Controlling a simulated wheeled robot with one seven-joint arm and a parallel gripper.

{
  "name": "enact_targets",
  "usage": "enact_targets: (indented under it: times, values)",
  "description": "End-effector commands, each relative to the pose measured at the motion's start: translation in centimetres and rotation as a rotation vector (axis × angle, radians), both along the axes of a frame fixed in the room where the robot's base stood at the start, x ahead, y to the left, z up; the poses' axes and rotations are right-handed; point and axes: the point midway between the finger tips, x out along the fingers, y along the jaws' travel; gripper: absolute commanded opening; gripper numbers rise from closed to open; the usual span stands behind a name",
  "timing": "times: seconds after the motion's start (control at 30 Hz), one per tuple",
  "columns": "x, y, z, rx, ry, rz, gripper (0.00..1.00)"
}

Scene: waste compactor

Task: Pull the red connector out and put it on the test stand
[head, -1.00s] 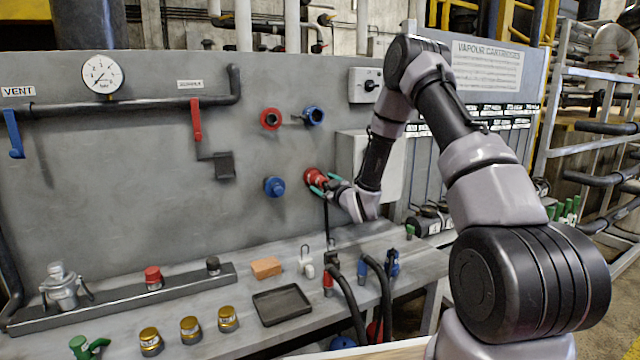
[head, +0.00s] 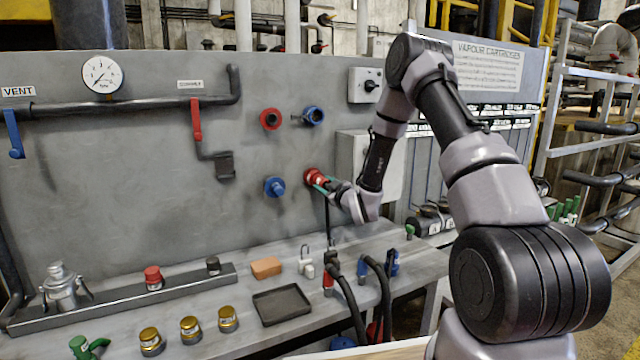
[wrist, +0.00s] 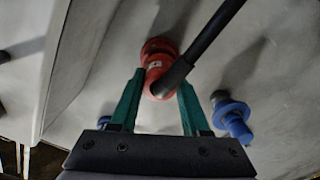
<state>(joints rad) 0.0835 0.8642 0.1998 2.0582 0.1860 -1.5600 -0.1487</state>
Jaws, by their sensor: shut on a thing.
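The red connector (head: 314,176) sits at a port on the grey wall panel, with a black hose (head: 327,218) hanging down from it. It also shows in the wrist view (wrist: 158,62), where the hose (wrist: 205,45) crosses in front of it. My gripper (head: 320,184) is shut on the connector; its green fingers are on either side of it in the wrist view (wrist: 158,88). The connector is still against the panel. I cannot tell for sure which item is the test stand.
A blue fitting (head: 274,187) is left of the connector; a red ring port (head: 270,119) and a blue one (head: 313,116) are above. On the bench are a black tray (head: 282,306), an orange block (head: 266,267), brass caps (head: 190,329) and hose ends (head: 328,284).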

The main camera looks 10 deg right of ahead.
Motion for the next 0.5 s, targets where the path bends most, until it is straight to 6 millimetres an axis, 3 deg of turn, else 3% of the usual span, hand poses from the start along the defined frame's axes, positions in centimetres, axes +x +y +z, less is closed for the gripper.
enact_targets:
  times: [0.5]
  values:
    - [-0.51, -0.22, 0.05, -0.001, -0.002, 0.000, 0.00]
